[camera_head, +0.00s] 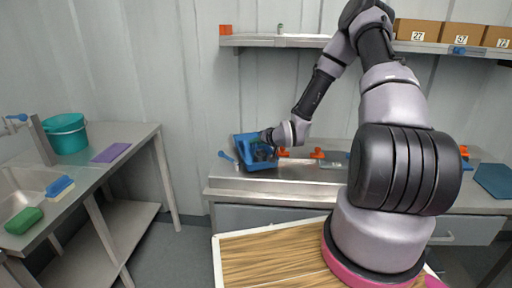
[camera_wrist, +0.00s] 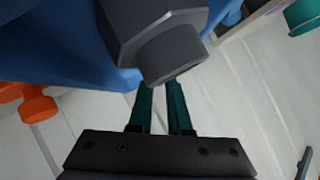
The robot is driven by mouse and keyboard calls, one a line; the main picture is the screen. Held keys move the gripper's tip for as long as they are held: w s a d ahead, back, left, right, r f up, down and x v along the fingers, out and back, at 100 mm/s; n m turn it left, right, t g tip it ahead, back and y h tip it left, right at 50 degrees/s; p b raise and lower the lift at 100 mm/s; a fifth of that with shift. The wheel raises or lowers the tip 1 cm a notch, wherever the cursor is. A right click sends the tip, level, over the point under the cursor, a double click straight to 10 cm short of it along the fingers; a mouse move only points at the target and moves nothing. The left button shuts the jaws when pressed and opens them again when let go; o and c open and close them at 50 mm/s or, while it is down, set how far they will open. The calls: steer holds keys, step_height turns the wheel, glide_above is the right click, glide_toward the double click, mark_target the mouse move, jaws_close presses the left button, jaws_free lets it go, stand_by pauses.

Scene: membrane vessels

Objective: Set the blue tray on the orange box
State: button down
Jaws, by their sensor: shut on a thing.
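The blue tray (camera_head: 242,145) is at the left end of the steel bench, tilted toward me, with dark contents I cannot make out. My gripper (camera_head: 266,138) is at its upper right edge. In the wrist view the blue tray (camera_wrist: 60,40) fills the upper left, and a dark grey hex-shaped part (camera_wrist: 165,40) sits in front of it. My gripper's green fingers (camera_wrist: 161,105) are close together, and their tips are hidden behind the grey part. The grip appears to be on the tray's edge. I cannot pick out a clear orange box; small orange pieces (camera_head: 317,153) stand on the bench.
A sink counter with a teal bucket (camera_head: 65,134) stands left. A blue panel (camera_head: 493,180) lies at the right.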

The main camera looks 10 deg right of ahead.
steer(key=shift+f, duration=0.75)
steer(key=shift+f, duration=0.15)
steer(key=c, duration=0.9)
jaws_free()
steer(key=shift+o, duration=0.2)
